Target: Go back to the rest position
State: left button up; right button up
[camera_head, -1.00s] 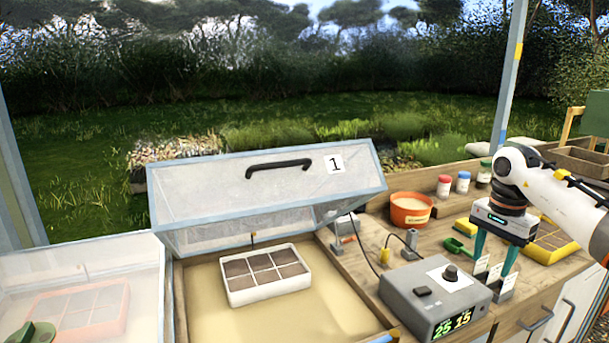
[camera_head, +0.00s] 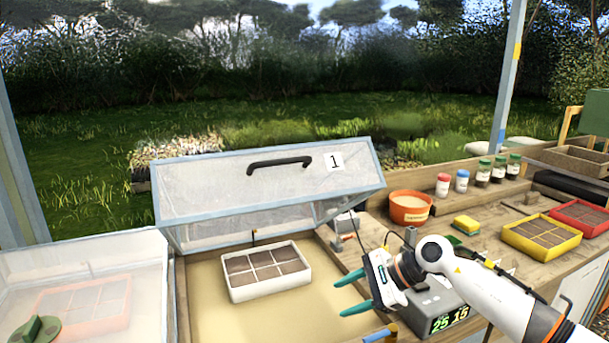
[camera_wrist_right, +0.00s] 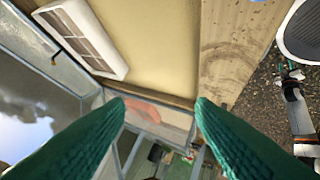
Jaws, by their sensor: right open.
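My right gripper (camera_head: 352,292) has two green fingers spread apart with nothing between them. It is over the right front part of the open propagator box, in front of the grey control box (camera_head: 440,306). In the right wrist view the open fingers (camera_wrist_right: 160,112) point past the box's edge. A white seed tray (camera_head: 268,288) with soil cells stands in the box, left of and apart from the gripper; it also shows in the wrist view (camera_wrist_right: 84,38). My left gripper is not in view.
The clear lid (camera_head: 220,193) marked 1 stands raised. A closed clear cover (camera_head: 90,255) is at the left, over a reddish tray. An orange pot (camera_head: 410,208), several jars, a yellow sponge (camera_head: 466,226), a yellow tray (camera_head: 513,244) and a red tray (camera_head: 560,212) stand on the bench.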

jog(key=s+a+r+m+t+y, duration=0.2)
jog(key=a+m+t+y, duration=0.1)
jog(key=a+m+y, duration=0.15)
jog(key=s+a+r+m+t+y, duration=0.2)
jog(key=a+m+y, duration=0.1)
jog(key=a+m, duration=0.2)
jog(key=s+d+f+n+t+h, duration=0.3)
jog(key=s+d+f+n+h, duration=0.35)
jog(key=n, duration=1.05)
jog(key=s+d+f+n+t+h, duration=0.35)
jog(key=d+f+n+h, duration=0.6)
jog(key=n, duration=0.75)
jog(key=s+d+f+m+g+h, duration=0.1)
jog(key=s+d+f+m+g, duration=0.15)
jog(key=s, duration=0.45)
jog(key=s+d+f+m+g, duration=0.1)
jog(key=s+f+m+g, duration=0.25)
jog(key=s, duration=0.35)
jog(key=s+d+f+m+g+h, duration=0.1)
jog(key=s+f+m+g, duration=0.1)
jog(key=s+g, duration=0.35)
notch_tip(320, 180, down, 24)
jog(key=s, duration=0.3)
jog(key=s+d+f+g, duration=0.1)
jog(key=s+d+f, duration=0.2)
jog(key=s+f, duration=1.3)
notch_tip(320, 180, down, 2)
jog(key=shift+s+d+f, duration=0.15)
jog(key=shift+s, duration=0.25)
